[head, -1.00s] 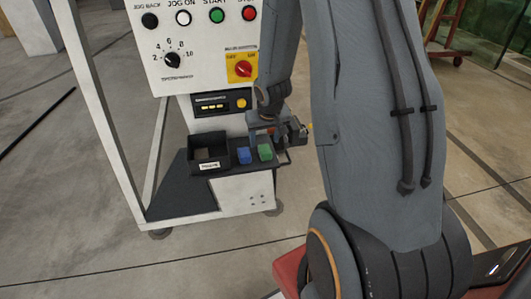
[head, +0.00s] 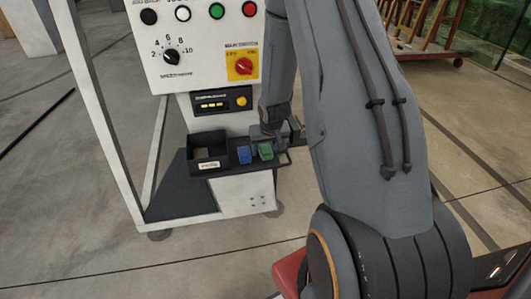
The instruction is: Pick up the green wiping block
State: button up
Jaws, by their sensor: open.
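The green wiping block (head: 265,151) sits on the dark shelf (head: 228,172) at the front of the white machine, at the shelf's right side. A blue block (head: 244,154) lies just left of it. My gripper (head: 266,139) is open, right above and behind the green block, pointing down. The fingertips are small and partly hidden, so I cannot tell whether they touch the block or stand around it.
A black open bin (head: 208,152) with a white label stands at the left of the shelf. The control panel (head: 203,45) with knobs and buttons rises behind. A white frame post (head: 90,110) stands at the left. The floor in front is clear.

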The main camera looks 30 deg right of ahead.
aim_at(266, 149)
jog(key=shift+c, duration=0.3)
jog(key=c, duration=1.1)
jog(key=shift+o, duration=0.2)
notch_tip(266, 149, up, 8)
jog(key=p, duration=0.5)
jog(key=shift+r+p, duration=1)
jog(key=shift+p, duration=0.5)
jog(key=shift+o, duration=1)
jog(key=shift+c, duration=0.5)
